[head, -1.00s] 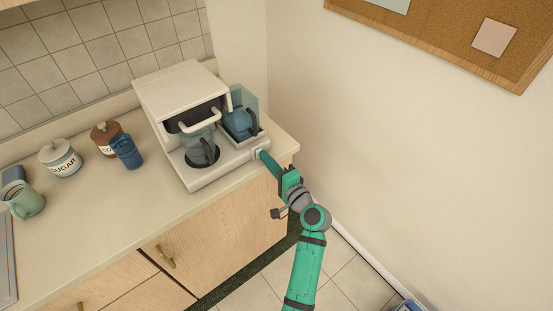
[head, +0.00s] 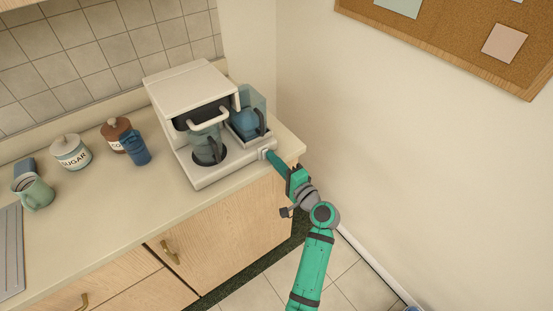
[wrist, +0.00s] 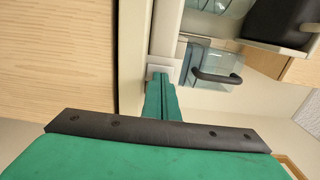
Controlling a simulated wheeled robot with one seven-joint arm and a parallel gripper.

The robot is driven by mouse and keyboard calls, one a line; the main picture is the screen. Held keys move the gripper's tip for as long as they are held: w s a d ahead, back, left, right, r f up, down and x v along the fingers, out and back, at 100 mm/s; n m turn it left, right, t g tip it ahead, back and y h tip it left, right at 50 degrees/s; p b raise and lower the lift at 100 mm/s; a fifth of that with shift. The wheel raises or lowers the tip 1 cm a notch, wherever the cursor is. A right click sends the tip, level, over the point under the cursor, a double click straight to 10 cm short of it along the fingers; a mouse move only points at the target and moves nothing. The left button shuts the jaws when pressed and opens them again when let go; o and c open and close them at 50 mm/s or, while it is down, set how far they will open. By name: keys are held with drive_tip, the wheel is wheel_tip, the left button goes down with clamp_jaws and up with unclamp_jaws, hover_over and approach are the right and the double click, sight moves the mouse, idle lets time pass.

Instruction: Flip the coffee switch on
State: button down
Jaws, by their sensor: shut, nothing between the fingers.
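The white coffee machine (head: 192,92) stands on the counter near its right end. A glass pot with a dark handle (head: 208,147) sits on its round plate, and a blue-tinted container (head: 247,118) stands at its right side. A small pale switch block (head: 265,152) is on the machine's front right corner; it also shows in the wrist view (wrist: 160,71). My green gripper (head: 269,156) is shut and empty, its tips at this block and seemingly touching it. The fingertips (wrist: 160,76) partly cover the block, so its on or off position cannot be told.
Floor is free before the cabinet (head: 235,225).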

drive_tip(key=shift+w+a+r, duration=0.2)
drive_tip(key=shift+w+a, duration=0.05)
drive_tip(key=shift+w, duration=0.2)
idle(0.5)
drive_tip(key=shift+s+d+f, duration=0.1)
drive_tip(key=shift+s+d, duration=0.05)
drive_tip(key=shift+d, duration=0.05)
drive_tip(key=v, duration=1.4)
drive_tip(key=shift+s, duration=0.25)
drive_tip(key=shift+d+f, duration=0.1)
